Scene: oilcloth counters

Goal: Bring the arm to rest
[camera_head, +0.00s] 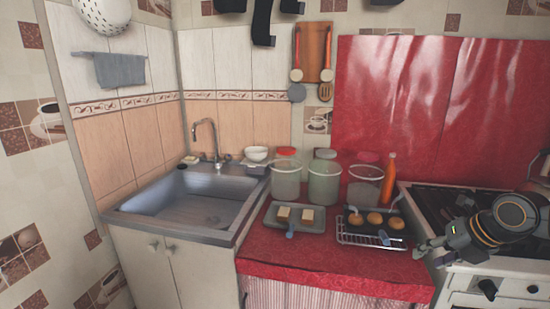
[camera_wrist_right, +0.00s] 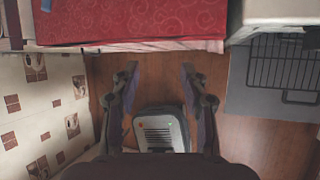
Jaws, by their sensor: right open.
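My right gripper (camera_head: 432,254) is at the right of the head view, in front of the stove and near the right front corner of the red counter. It is open, and the right wrist view shows its two fingers (camera_wrist_right: 158,80) spread with nothing between them. In that view it points down past the counter edge toward the wooden floor (camera_wrist_right: 160,70). A grey device with a slatted top (camera_wrist_right: 157,132), perhaps part of my base, lies below the fingers. My left gripper does not show.
The red counter (camera_head: 300,272) holds a grey tray (camera_head: 285,228) with two pale blocks, a wire rack (camera_head: 372,241) with round buns, lidded jars (camera_head: 324,180) and an orange bottle (camera_head: 389,178). The sink (camera_head: 200,205) is left, the stove (camera_head: 440,200) right. Floor before the counter looks clear.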

